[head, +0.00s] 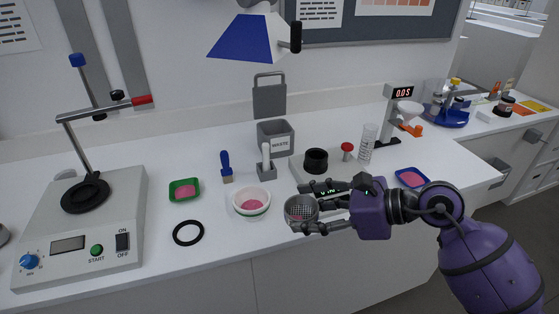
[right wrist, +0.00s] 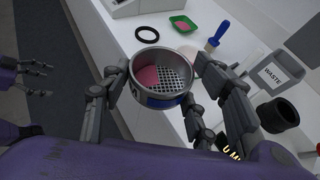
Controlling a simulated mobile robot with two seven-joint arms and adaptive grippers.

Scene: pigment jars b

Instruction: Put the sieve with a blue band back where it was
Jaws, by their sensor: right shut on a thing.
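The sieve with a blue band (right wrist: 163,101) is a round metal cup with a mesh bottom. My right gripper (head: 303,208) is shut on its sides and holds it at the counter's front edge, right of the white bowl. The sieve also shows in the head view (head: 299,209), roughly upright. In the right wrist view a pink patch shows inside it, left of the bare mesh; I cannot tell whether it lies on the mesh. A black ring (head: 188,233) lies flat and empty on the counter. My left gripper (right wrist: 48,80) is open and empty, away from the counter.
The white bowl (head: 266,196) holds pink powder. A black cup (head: 316,160) and red-capped jar (head: 346,151) stand behind the gripper. A scale-like machine (head: 120,195) fills the left.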

